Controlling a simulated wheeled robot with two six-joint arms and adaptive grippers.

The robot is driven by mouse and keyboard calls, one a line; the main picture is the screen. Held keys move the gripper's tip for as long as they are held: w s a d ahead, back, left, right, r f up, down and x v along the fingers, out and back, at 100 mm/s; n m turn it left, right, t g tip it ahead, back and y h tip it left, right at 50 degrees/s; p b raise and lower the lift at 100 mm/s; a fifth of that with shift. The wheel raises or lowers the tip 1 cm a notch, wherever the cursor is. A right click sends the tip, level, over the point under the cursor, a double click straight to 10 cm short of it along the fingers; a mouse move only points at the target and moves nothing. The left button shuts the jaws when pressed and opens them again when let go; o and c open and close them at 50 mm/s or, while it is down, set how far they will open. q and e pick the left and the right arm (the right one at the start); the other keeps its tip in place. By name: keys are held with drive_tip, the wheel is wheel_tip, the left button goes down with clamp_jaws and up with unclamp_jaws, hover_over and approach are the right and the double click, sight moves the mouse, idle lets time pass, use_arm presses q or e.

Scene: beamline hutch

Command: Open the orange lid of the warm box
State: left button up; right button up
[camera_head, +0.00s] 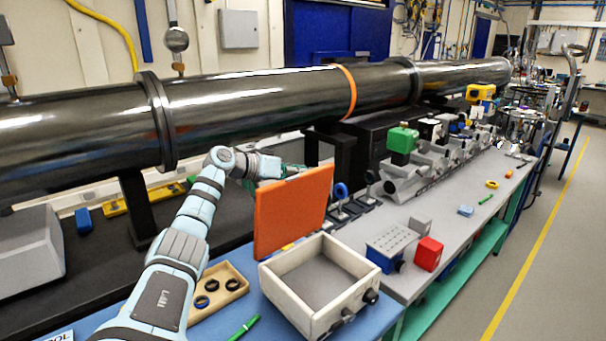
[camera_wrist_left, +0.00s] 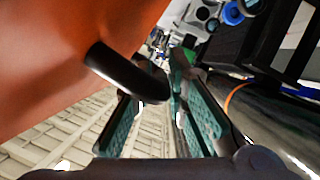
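The warm box (camera_head: 310,318) is a white open-topped box at the front of the bench, and its grey inside shows empty. Its orange lid (camera_head: 291,212) stands upright at the box's back left edge. In the left wrist view the lid (camera_wrist_left: 60,60) fills the upper left, with a black bar handle (camera_wrist_left: 122,72) sticking out. My left gripper (camera_head: 290,170) is behind the lid's upper left edge, mostly hidden in the head view. In the left wrist view its fingers (camera_wrist_left: 160,110) are apart, with the handle's end close to the left finger; I cannot tell whether they touch. My right gripper is not in view.
A tray (camera_head: 232,272) with black rings and a green marker (camera_head: 244,327) lie left of the box. A perforated block (camera_head: 388,246) and a red cube (camera_head: 428,254) stand right of it. A large dark pipe (camera_head: 250,105) runs behind my left arm.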

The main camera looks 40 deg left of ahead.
use_arm(q)
drive_tip(key=shift+w+a+f, duration=0.1)
drive_tip(key=shift+a, duration=0.05)
drive_tip(key=shift+a, duration=0.1)
drive_tip(key=v, duration=0.7)
idle(0.5)
